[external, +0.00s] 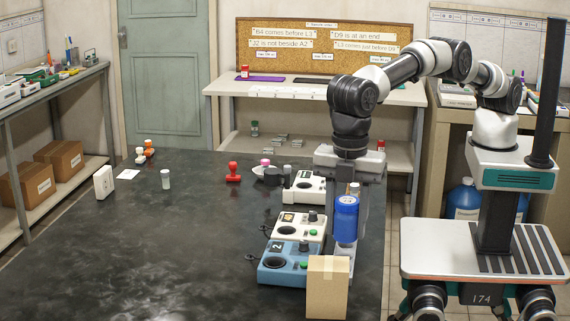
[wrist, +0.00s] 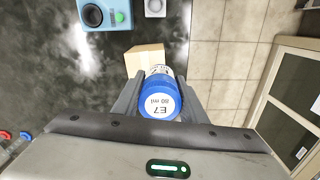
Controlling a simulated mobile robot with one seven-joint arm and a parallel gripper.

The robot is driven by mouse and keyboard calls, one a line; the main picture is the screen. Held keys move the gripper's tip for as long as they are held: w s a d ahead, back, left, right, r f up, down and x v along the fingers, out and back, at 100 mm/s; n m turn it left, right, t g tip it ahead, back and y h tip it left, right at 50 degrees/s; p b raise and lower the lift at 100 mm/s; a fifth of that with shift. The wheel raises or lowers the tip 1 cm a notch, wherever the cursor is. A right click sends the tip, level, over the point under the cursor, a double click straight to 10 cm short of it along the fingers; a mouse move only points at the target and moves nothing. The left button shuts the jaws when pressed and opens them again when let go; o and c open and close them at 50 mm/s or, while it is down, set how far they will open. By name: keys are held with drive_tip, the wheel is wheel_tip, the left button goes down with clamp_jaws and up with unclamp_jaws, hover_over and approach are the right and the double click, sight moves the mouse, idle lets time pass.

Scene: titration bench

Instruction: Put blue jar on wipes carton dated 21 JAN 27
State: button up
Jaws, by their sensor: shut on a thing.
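A blue jar (external: 346,222) is held upright in my gripper (external: 345,236), over the near right part of the dark bench. In the wrist view the jar (wrist: 160,101) shows its lid, marked E7 and 80 ml, between the two fingers. My gripper is shut on it. A plain tan carton (external: 327,290) stands at the bench's front right edge, in front of and slightly left of the jar. The carton also shows in the wrist view (wrist: 143,56), partly hidden behind the jar. No date is readable on it. Two cardboard cartons (external: 57,160) with white labels sit on the left lower shelf; their print is too small to read.
A blue stirrer unit (external: 285,263) and white units (external: 297,227) stand left of my gripper. A red stamp (external: 233,172), a small vial (external: 165,179) and a white box (external: 103,182) stand farther back. The bench's left front is clear.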

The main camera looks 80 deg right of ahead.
sight(347, 199)
drive_tip(key=shift+f, duration=3.05)
drive_tip(key=shift+f, duration=0.15)
drive_tip(key=o, duration=1.1)
wheel_tip(347, 199, up, 12)
drive_tip(key=shift+r+p, duration=0.15)
drive_tip(key=shift+p, duration=0.25)
